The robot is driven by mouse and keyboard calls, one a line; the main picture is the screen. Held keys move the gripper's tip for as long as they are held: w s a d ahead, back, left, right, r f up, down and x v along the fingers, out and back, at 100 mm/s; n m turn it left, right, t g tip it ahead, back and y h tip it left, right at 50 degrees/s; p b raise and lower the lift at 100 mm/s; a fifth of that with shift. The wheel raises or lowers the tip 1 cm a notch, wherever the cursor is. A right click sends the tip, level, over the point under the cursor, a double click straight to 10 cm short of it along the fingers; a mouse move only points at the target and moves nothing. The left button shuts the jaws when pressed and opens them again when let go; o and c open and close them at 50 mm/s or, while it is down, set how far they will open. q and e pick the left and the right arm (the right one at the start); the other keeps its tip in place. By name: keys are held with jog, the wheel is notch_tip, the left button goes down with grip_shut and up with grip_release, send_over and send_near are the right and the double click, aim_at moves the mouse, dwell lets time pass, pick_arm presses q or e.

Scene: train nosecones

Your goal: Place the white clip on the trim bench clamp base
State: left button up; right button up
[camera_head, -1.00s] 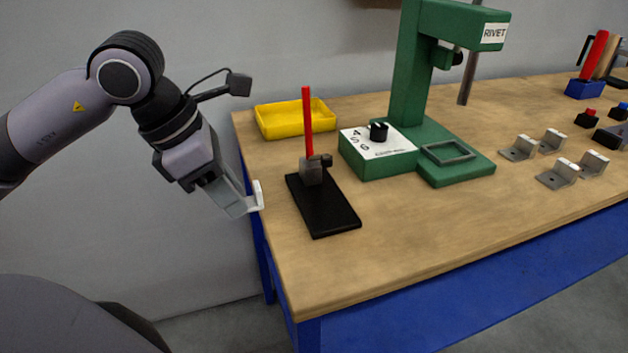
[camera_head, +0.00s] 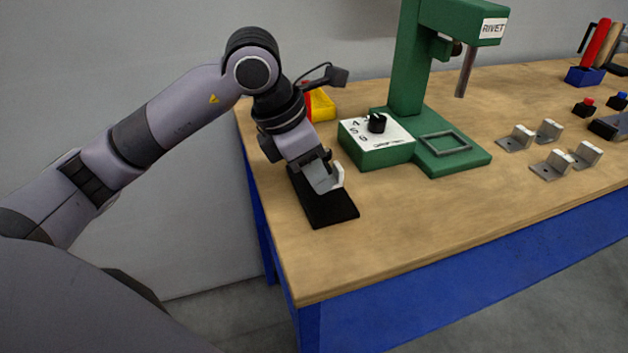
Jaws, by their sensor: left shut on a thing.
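My left gripper (camera_head: 325,180) is shut on the white clip (camera_head: 339,177), a small light angled piece at its fingertips. The gripper and clip are in front of the black clamp base (camera_head: 329,208), which lies on the left part of the bench. From this view I cannot tell whether the clip touches the base. My arm hides the clamp block and most of the red handle; a sliver of red (camera_head: 306,101) shows behind my wrist. My right gripper is not in view.
A green rivet press (camera_head: 408,70) with a dial box stands right of the base. Several metal brackets (camera_head: 548,165) lie at the right. The bench front (camera_head: 430,238) is clear.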

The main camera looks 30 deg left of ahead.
aim_at(314, 202)
pick_arm(q)
notch_tip(314, 202, down, 3)
jog(key=shift+r, duration=0.1)
jog(key=shift+f, duration=0.25)
jog(key=o, duration=1)
jog(key=shift+r, duration=0.1)
jog(key=shift+r, duration=0.1)
